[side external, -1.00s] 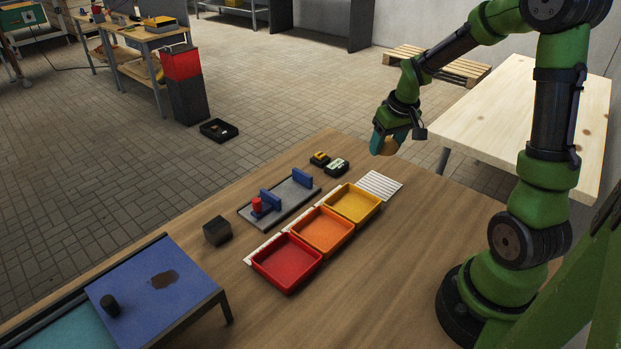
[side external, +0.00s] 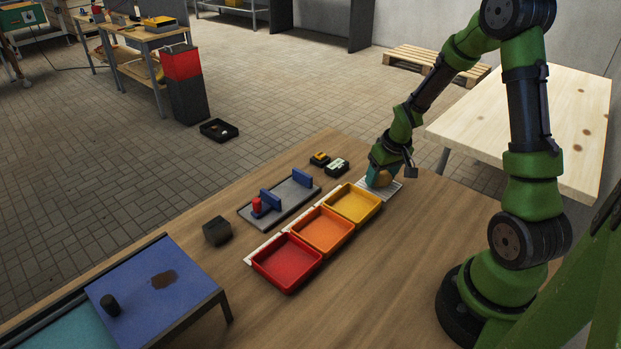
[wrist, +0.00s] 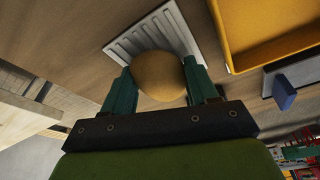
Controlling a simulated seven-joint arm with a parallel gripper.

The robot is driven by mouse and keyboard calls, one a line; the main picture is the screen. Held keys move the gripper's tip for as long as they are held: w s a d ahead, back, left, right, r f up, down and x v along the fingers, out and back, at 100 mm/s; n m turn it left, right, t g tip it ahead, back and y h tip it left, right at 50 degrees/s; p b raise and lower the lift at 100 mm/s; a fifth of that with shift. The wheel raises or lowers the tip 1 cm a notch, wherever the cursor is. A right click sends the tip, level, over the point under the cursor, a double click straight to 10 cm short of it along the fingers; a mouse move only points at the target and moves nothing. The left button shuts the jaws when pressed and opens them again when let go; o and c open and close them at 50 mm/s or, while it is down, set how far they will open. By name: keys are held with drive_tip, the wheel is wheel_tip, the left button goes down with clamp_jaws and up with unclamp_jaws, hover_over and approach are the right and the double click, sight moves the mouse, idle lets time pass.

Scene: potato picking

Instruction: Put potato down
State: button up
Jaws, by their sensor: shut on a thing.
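The potato (wrist: 158,76) is yellow-brown and round, and it sits between the two teal fingers of my gripper (wrist: 160,88) in the wrist view. My gripper is shut on it. In the side view my gripper (side external: 378,180) is low over the white ribbed mat (side external: 394,190), and the potato (side external: 381,179) shows partly behind a finger. The ribbed mat (wrist: 129,45) lies beyond the potato in the wrist view. I cannot tell whether the potato touches the mat.
A yellow tray (side external: 371,214), an orange tray (side external: 323,251) and a red tray (side external: 288,285) stand in a row beside the mat. A grey fixture plate (side external: 291,190) with blue blocks lies behind them. The wooden table (side external: 400,270) is clear in front.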

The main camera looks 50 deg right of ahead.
drive_tip(key=shift+f, duration=0.1)
drive_tip(key=o, duration=1.1)
drive_tip(key=v, duration=1.7)
drive_tip(key=a+r+t, duration=0.1)
drive_tip(key=a, duration=0.3)
drive_tip(key=s+a+r, duration=0.1)
drive_tip(key=a+r, duration=0.1)
drive_tip(key=a, duration=0.2)
drive_tip(key=s+a+r+t+y, duration=0.1)
drive_tip(key=a+r, duration=0.1)
drive_tip(key=a, duration=0.2)
drive_tip(key=shift+a+r+t, duration=0.15)
drive_tip(key=shift+a+t, duration=0.05)
drive_tip(key=shift+t, duration=0.1)
drive_tip(key=shift+o, duration=0.6)
drive_tip(key=s+a+r+t+y, duration=0.1)
drive_tip(key=s+a+y, duration=0.1)
drive_tip(key=s+a, duration=0.3)
drive_tip(key=a, duration=0.3)
drive_tip(key=shift+r+n+t, duration=0.3)
drive_tip(key=shift+r+t, duration=0.05)
drive_tip(key=shift+t, duration=0.05)
